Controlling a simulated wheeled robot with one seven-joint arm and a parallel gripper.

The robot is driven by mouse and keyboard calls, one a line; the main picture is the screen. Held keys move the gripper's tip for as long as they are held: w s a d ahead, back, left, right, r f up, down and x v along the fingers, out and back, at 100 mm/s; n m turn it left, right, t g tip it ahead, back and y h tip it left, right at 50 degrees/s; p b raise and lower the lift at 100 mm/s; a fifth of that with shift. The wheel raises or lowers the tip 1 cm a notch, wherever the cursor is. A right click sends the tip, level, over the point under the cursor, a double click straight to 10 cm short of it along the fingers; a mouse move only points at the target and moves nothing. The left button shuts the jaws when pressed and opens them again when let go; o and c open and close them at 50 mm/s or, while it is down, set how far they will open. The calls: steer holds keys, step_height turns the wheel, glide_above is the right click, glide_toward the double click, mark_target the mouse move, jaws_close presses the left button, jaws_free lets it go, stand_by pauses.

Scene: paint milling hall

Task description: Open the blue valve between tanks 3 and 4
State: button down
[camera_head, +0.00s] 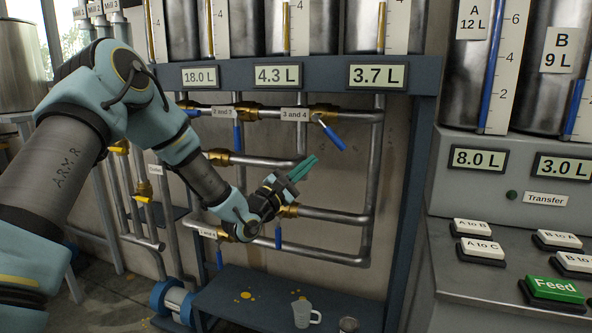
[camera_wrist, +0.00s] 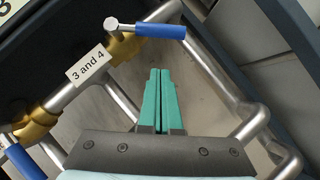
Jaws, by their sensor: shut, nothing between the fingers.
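The blue valve handle (camera_head: 332,137) beside the "3 and 4" label (camera_head: 294,114) sits on a brass body (camera_head: 322,111) on the upper pipe. It slants down and to the right, neither along the pipe nor straight down. In the wrist view the handle (camera_wrist: 160,30) is at the top, beyond my fingertips, with the "3 and 4" label (camera_wrist: 88,66) to the left. My gripper (camera_head: 303,168) has its green fingers together and empty, below and left of the handle in the head view. In the wrist view the fingertips (camera_wrist: 160,72) are apart from the handle.
Another blue handle (camera_head: 237,138) hangs straight down at the left on the same pipe. Lower pipes (camera_head: 335,216) run behind and below my gripper. A blue post (camera_head: 409,210) stands to the right, and a shelf with a clear cup (camera_head: 302,314) is below.

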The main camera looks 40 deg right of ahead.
mark_target(338, 142)
steer(key=d+r, duration=0.1)
steer(key=s+d+r+p, duration=0.1)
steer(key=d+r, duration=0.1)
steer(key=shift+s+d+r+p, duration=0.15)
steer(key=shift+s+d+p, duration=0.1)
steer(key=shift+s+p, duration=0.15)
steer(key=shift+s+d+r+n+t+b, duration=0.1)
steer(key=shift+s+d+n+t+b, duration=0.2)
steer(key=shift+n+t+b, duration=0.4)
steer(key=n+t+b, duration=0.1)
steer(key=n, duration=0.1)
steer(key=s+n+t+b, duration=0.1)
steer(key=n, duration=0.1)
steer(key=s+d+r+n+t, duration=0.1)
steer(key=shift+n+t+b, duration=0.3)
steer(key=shift+n+b, duration=0.1)
steer(key=shift+s+d+r+n+t+y+b, duration=0.15)
steer(key=shift+s+r+n+t+b, duration=0.1)
steer(key=shift+r+n+t+b, duration=0.55)
steer(key=shift+s+d+r+n+t+y+b, duration=0.1)
steer(key=shift+s+d+r+n+t+b, duration=0.2)
steer(key=shift+n+t, duration=0.6)
steer(key=shift+s+d+r+n+t+y+b, duration=0.15)
steer(key=shift+r+n+t+b, duration=0.35)
steer(key=shift+n, duration=0.7)
steer(key=shift+a+r, duration=0.1)
steer(key=shift+s, duration=0.1)
